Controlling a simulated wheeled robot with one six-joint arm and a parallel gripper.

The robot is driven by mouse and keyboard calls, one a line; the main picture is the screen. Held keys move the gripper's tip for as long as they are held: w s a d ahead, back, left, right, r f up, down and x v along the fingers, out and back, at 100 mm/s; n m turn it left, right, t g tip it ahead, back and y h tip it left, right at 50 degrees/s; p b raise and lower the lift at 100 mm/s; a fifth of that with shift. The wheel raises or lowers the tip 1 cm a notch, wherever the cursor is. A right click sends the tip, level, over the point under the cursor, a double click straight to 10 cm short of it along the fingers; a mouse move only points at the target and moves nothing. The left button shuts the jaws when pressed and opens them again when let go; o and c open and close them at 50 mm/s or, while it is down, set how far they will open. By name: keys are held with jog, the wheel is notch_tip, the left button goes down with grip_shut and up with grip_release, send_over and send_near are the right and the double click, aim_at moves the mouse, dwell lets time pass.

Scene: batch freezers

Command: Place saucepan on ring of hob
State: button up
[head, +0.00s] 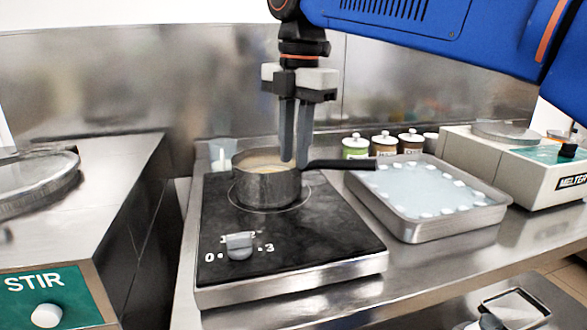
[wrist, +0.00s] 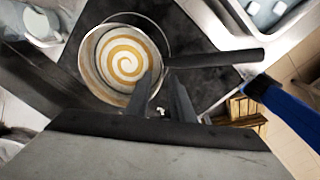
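The steel saucepan (head: 268,187) stands upright on the black hob (head: 330,243), over the pale ring (head: 308,196), whose line shows around its base. In the wrist view the saucepan (wrist: 88,67) holds a cream and brown swirl, and the ring (wrist: 166,38) shows past its upper right side. Its black handle (head: 340,164) points right. My gripper (head: 295,163) points down at the pan's right rim, near the root of the handle. Its fingers are apart, with a gap between them in the wrist view (wrist: 162,77). Whether the tips touch the rim is unclear.
A steel tray (head: 425,226) with pale blue contents stands right of the hob, below the handle's end. Several lidded jars (head: 384,144) and a clear cup (head: 222,153) stand behind. The melter (head: 530,165) is far right; the STIR machine (head: 60,295) is left, across a gap.

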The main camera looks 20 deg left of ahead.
notch_tip(320, 180, up, 7)
jog(key=shift+d+f, duration=0.2)
jog(key=shift+s, duration=0.15)
